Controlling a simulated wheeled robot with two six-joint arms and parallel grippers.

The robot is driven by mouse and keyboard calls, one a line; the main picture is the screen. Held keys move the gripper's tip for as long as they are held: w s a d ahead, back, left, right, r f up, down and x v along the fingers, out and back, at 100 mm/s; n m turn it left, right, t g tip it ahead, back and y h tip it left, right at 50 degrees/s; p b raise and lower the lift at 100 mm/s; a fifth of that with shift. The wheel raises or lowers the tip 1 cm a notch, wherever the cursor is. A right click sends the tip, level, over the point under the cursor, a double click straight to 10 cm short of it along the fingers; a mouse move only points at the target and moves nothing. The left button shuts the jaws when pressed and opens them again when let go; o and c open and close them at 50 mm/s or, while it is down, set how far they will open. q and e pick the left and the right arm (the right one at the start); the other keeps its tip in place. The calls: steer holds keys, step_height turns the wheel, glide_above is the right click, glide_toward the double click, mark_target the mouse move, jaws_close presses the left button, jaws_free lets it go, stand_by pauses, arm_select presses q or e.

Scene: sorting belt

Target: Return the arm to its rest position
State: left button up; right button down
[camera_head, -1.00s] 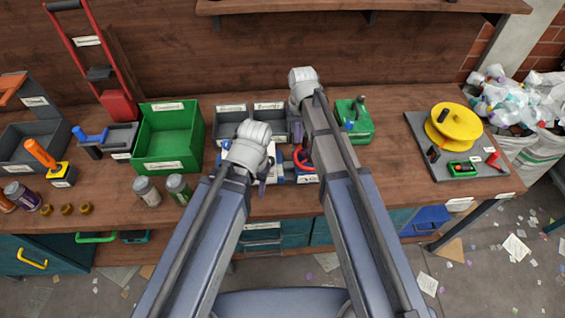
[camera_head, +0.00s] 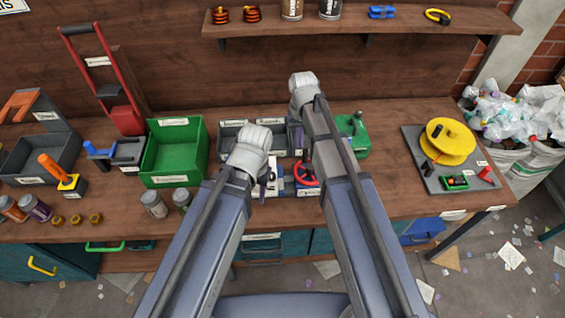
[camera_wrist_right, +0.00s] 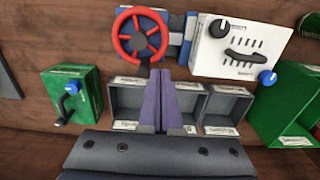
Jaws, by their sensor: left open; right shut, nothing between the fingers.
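My right arm reaches forward over the bench in the head view, and its own wrist hides most of its gripper there. In the right wrist view the right gripper (camera_wrist_right: 172,100) is shut, its two purple fingers together with nothing between them. It hangs in front of the grey divided bin (camera_wrist_right: 128,98), apart from the red valve wheel (camera_wrist_right: 140,34). My left arm also reaches over the bench, and its gripper (camera_head: 266,182) is partly hidden behind the wrist, close to the white panel (camera_head: 275,187). The left gripper is open.
A green bin (camera_head: 174,153) stands left of my arms. A green box (camera_head: 358,140) stands right of my right wrist. A grey board with a yellow reel (camera_head: 450,141) is further right. A shelf (camera_head: 345,27) runs above the bench. Jars (camera_head: 153,204) stand near the front edge.

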steer(key=s+a+f+n+b, duration=0.1)
steer(key=s, duration=0.8)
steer(key=s+a+f+n+h+b, duration=0.1)
steer(key=s+n, duration=0.1)
steer(key=s, duration=0.8)
steer(key=shift+a+f, duration=0.2)
steer(key=shift+a, duration=0.05)
step_height(320, 180, up, 3)
steer(key=p, duration=0.3)
steer(key=shift+r, duration=0.15)
steer(key=shift+w, duration=0.15)
stand_by(1.2)
